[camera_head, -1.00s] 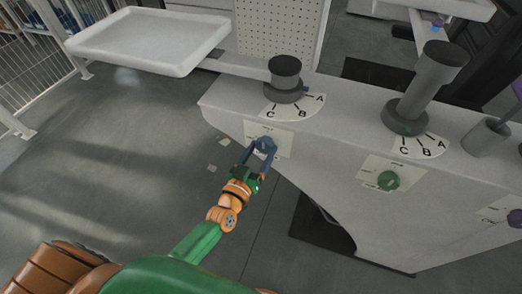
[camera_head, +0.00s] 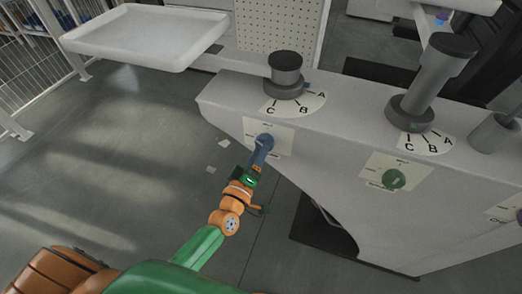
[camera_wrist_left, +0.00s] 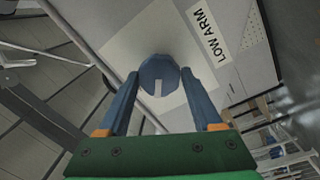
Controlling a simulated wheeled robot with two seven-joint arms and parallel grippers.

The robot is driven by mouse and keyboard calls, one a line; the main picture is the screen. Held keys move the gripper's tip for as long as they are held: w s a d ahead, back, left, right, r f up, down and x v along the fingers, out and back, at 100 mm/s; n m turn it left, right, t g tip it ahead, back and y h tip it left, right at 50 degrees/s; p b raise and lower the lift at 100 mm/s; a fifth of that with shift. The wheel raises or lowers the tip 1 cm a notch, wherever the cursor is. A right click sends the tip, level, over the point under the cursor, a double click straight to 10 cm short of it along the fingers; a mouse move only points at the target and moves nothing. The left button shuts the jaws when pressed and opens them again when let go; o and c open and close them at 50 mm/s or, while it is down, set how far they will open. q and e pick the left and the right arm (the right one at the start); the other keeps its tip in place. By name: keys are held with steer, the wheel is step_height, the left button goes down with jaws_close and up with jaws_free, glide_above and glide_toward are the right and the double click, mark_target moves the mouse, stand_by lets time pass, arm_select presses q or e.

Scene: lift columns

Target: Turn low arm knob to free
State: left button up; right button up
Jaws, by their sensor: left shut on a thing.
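The low arm knob (camera_wrist_left: 159,72) is blue with a pale pointer mark, on a light plate labelled "LOW ARM" (camera_wrist_left: 209,35) in the left wrist view. In the head view the knob (camera_head: 265,141) is on the front of the nearest grey column base, partly hidden by my fingers. My left gripper (camera_head: 262,149) has its blue fingers on either side of the knob, shut on it; the fingers also show in the wrist view (camera_wrist_left: 161,85). The plate's smaller markings are too small to read. My right gripper is not in view.
Above the knob is a dark post (camera_head: 285,72) with an A-B-C dial (camera_head: 295,104). To the right are a taller tilted post (camera_head: 434,78) and a green knob (camera_head: 394,179) on its own plate. A white tray (camera_head: 145,36) is at the upper left. Open floor lies left.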

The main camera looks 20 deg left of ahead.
arm_select(q)
steer(key=shift+d+f+n+y+b, duration=0.1)
steer(key=shift+n+y+b, duration=0.25)
steer(key=shift+n, duration=1.7)
steer(key=shift+f+n+y+b, duration=0.15)
steer(key=shift+n+b, duration=0.35)
steer(key=shift+n, duration=1.55)
steer(key=shift+r+n, duration=0.15)
steer(key=shift+n, duration=0.15)
steer(key=o, duration=1.4)
steer(key=shift+c, duration=0.2)
steer(key=s, duration=0.7)
steer(key=shift+f, duration=0.3)
steer(key=shift+s, duration=0.1)
